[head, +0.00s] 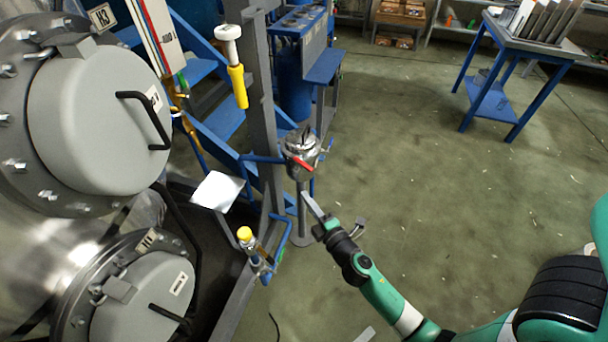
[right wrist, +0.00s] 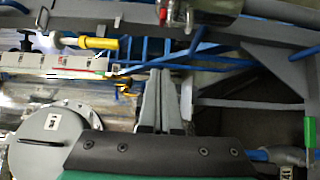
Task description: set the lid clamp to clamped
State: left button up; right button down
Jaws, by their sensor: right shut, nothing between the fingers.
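A small round metal vessel with a lid (head: 300,143) stands on a thin post in the middle of the head view. A red lever (head: 302,163) sits on its front side and appears to be the lid clamp; I cannot tell its setting. The red part shows at the top edge of the right wrist view (right wrist: 163,13), beside the cut-off metal vessel (right wrist: 207,10). My right gripper (head: 307,197) is shut and empty, below and slightly right of the red lever, apart from it. Its closed fingers also show in the right wrist view (right wrist: 161,80). My left gripper is not in view.
Large steel tanks with grey round lids (head: 97,118) fill the left. A grey upright beam (head: 262,110) and blue frame stand just left of the vessel. A yellow-handled valve (head: 237,85) hangs nearby. A blue table (head: 530,48) stands far right. Open floor lies to the right.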

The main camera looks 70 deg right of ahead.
aim_at(305, 167)
jog(key=w+d, duration=0.4)
jog(key=d, duration=0.4)
jog(key=shift+w+p, duration=0.25)
jog(key=shift+p, duration=0.15)
